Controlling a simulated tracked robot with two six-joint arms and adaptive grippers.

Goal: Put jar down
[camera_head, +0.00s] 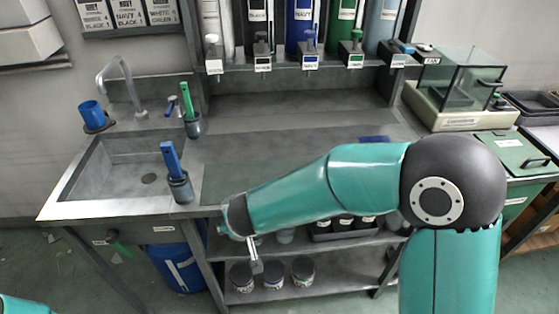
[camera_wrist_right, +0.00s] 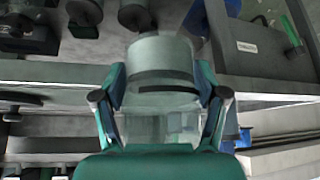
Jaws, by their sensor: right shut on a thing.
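My right gripper (camera_wrist_right: 160,90) is shut on a jar (camera_wrist_right: 160,58). The jar has a pale grey, rounded body with a dark band, and sits between the two fingers in the wrist view. A clear part shows below it, close to the palm. In the head view my right arm reaches left across the bench front, and part of the right gripper (camera_head: 255,262) hangs in front of the lower shelves. The held jar is not clear there. Whether it touches a surface cannot be told. My left gripper is out of view.
Several lidded jars, one of them a grey jar (camera_head: 272,274), stand on the bottom shelf (camera_head: 335,275). A dark tray (camera_head: 330,233) of containers is on the shelf above. A blue bin (camera_head: 175,268) stands left, under the sink (camera_head: 120,170). The bench top (camera_head: 270,150) is largely clear.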

